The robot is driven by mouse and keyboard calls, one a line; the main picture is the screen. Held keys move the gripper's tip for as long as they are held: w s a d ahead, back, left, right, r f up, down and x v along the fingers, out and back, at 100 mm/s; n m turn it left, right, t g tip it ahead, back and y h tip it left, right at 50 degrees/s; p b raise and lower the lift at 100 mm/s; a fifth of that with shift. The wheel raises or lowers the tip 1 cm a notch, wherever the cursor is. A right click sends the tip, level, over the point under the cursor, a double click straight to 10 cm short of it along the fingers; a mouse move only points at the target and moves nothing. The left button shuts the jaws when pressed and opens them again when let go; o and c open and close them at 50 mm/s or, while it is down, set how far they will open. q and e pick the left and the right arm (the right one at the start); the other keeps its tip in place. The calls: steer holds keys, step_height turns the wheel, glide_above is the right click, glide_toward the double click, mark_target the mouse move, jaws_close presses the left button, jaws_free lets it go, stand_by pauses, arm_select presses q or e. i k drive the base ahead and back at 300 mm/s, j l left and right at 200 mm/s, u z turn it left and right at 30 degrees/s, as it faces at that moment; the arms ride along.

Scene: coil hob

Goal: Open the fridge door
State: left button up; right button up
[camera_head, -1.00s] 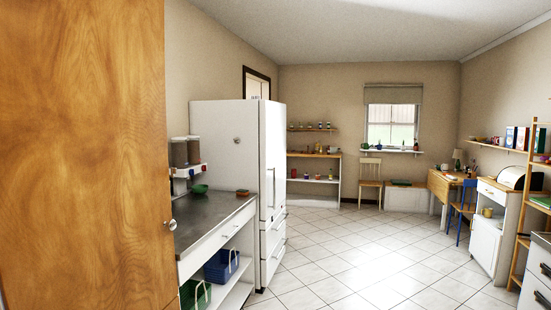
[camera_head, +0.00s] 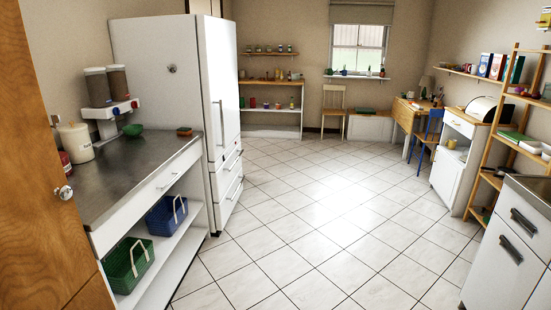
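The white fridge (camera_head: 165,75) stands on the left beyond the counter. Its tall upper door (camera_head: 222,85) faces right, with a long vertical handle (camera_head: 219,124), and looks shut. Lower drawers (camera_head: 229,178) with bar handles sit beneath the door and look shut too. Neither of my grippers is in view.
A metal-topped counter (camera_head: 128,178) with a cereal dispenser (camera_head: 108,95) stands before the fridge; green (camera_head: 130,266) and blue (camera_head: 166,216) baskets sit on its lower shelf. A wooden door (camera_head: 35,160) is at the near left. The tiled floor (camera_head: 310,215) is clear.

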mark_target(216, 36)
steer(key=i+z, duration=0.35)
steer(key=i, duration=1.8)
